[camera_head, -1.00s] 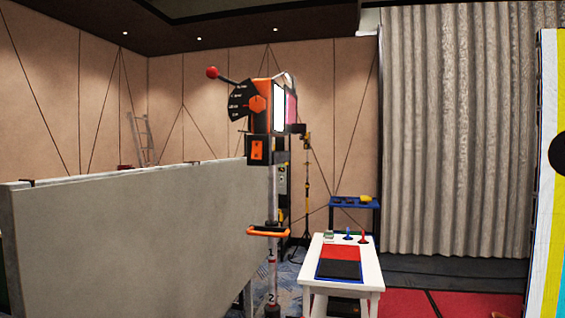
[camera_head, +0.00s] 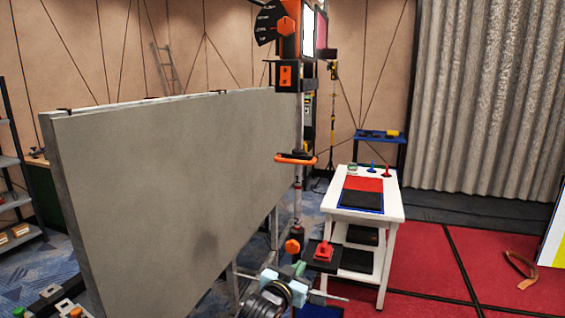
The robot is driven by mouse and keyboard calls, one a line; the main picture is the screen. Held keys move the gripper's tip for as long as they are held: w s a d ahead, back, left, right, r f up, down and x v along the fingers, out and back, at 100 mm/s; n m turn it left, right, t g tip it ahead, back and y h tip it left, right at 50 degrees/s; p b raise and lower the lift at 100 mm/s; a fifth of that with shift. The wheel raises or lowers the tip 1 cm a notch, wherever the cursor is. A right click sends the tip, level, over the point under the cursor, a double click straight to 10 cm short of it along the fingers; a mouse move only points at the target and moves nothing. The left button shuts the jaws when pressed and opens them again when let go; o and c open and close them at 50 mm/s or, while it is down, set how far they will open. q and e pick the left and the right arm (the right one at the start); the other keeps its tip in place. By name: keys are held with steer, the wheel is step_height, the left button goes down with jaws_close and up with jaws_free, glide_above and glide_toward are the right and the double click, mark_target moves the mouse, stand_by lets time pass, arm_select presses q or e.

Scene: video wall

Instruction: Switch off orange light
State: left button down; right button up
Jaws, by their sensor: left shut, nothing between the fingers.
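A tall orange and black unit with a glowing white panel (camera_head: 308,20) stands at the top centre; its top is cut off. It bears an orange knob (camera_head: 285,26) beside a black dial and an orange plate (camera_head: 285,76) with a dark mark. I cannot tell which part is its switch. Lower down are an orange knob (camera_head: 292,247) and a red knob (camera_head: 323,252) on a black box. What seems to be my left gripper (camera_head: 286,281), partly hidden, is shut and empty at the bottom centre, below these knobs. My right gripper is not in view.
A long grey panel (camera_head: 180,190) stands at the left and centre. A white table (camera_head: 388,207) with a red and black mat stands right of the unit. A blue rack (camera_head: 378,135) is behind it. Red floor (camera_head: 432,260) is mostly clear at the right.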

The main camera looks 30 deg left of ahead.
arm_select(q)
step_height(320, 180, up, 22)
steer(key=a+f+n+t+y, duration=0.1)
steer(key=a+t+y, duration=0.1)
steer(key=t, duration=0.2)
steer(key=s+a+r+n+t+y, duration=0.1)
steer(key=s+r, duration=0.3)
steer(key=r, duration=0.5)
steer(key=s+a+r+t+y, duration=0.1)
steer(key=s+r+t, duration=0.2)
steer(key=r, duration=0.6)
steer(key=shift+s+r+n, duration=0.3)
steer(key=shift+s+n, duration=0.1)
steer(key=shift+s, duration=0.2)
steer(key=shift+r, duration=0.1)
steer(key=p, duration=0.4)
glide_toward(287, 76)
step_height(287, 76, up, 5)
steer(key=w, duration=0.1)
steer(key=shift+w+a+f+p, duration=0.15)
steer(key=shift+w+f, duration=0.1)
steer(key=shift+w, duration=0.3)
steer(key=shift+w+a+f+p, duration=0.1)
steer(key=shift+w+a+f, duration=0.15)
steer(key=shift+w, duration=0.35)
steer(key=shift+w+a+f+p, duration=0.1)
steer(key=shift+w+f, duration=0.2)
steer(key=shift+w, duration=0.25)
